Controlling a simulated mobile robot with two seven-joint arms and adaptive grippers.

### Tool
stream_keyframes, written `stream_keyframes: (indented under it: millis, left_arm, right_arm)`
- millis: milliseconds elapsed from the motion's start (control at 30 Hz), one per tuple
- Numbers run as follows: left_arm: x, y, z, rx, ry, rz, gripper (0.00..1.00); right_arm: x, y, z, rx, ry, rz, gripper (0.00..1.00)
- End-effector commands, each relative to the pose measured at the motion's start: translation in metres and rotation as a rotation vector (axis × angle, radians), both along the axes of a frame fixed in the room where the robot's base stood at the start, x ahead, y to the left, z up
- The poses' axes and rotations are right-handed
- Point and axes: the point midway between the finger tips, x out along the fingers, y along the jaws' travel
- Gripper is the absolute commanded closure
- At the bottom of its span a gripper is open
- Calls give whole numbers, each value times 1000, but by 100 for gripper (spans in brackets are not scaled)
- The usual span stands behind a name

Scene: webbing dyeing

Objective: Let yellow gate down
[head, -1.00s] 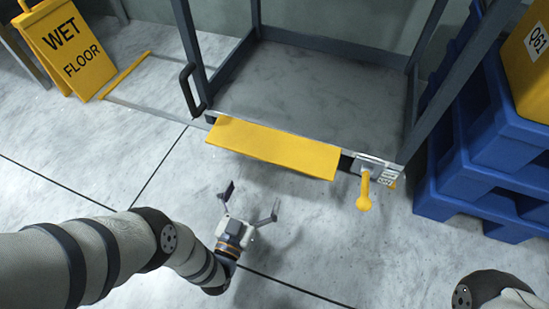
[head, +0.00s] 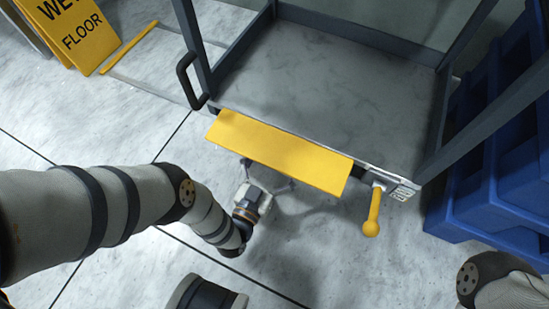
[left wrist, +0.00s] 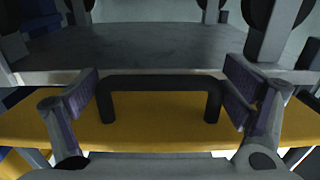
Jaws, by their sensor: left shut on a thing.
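The yellow gate (head: 280,152) is a wide flap along the front edge of a grey-framed platform. In the head view it juts out over the floor. In the left wrist view, the gate (left wrist: 165,133) carries a black bar handle (left wrist: 160,83). My left gripper (left wrist: 163,97) has its pads at the two ends of this handle and is shut on it lengthwise. In the head view my left gripper (head: 268,177) is below the gate's front edge, its fingertips partly hidden. My right gripper is out of view; only part of that arm shows at the lower right.
A yellow lever (head: 372,215) hangs at the platform's front right corner. A black loop handle (head: 187,82) is on the left post. Blue pallets (head: 500,190) stand close on the right. A wet floor sign (head: 75,35) stands at the back left. The floor in front is clear.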

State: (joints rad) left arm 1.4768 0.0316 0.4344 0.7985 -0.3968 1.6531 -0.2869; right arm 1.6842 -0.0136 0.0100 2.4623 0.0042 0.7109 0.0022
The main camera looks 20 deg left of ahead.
Motion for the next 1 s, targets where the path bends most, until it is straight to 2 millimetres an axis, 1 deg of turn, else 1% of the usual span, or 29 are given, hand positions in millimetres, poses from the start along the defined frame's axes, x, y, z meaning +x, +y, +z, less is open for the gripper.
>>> stream_keyframes:
  millis: [33, 67, 100, 133, 233, 400, 500, 600, 867, 900, 933, 1000]
  left_arm:
    - [0, 1, 0, 0, -1, 2, 39]
    - [0, 1, 0, 0, -1, 2, 45]
    - [0, 1, 0, 1, -1, 2, 54]
    - [0, 1, 0, 1, -1, 2, 57]
    - [-1, 1, 2, 1, 16, 2, 57]
    - [-4, 1, 16, 4, 106, 1, 57]
    - [-7, 1, 19, 6, 163, 2, 57]
    - [-8, 2, 18, 8, 192, 2, 57]
    - [-8, 2, 15, 9, 194, 3, 58]
    - [-8, 2, 15, 9, 194, 3, 3]
    - [-8, 2, 15, 9, 193, 3, 0]
    - [-8, 2, 15, 9, 194, 3, 0]
  right_arm:
    - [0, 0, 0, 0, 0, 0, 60]
    - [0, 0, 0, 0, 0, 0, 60]
    - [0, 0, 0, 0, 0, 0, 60]
    - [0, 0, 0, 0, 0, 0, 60]
    - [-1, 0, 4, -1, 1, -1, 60]
    - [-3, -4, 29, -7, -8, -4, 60]
    - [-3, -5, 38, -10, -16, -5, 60]
    - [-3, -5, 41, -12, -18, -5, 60]
    - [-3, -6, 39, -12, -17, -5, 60]
    - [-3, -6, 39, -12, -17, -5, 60]
    - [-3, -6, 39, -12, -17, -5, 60]
    - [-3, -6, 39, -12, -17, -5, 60]
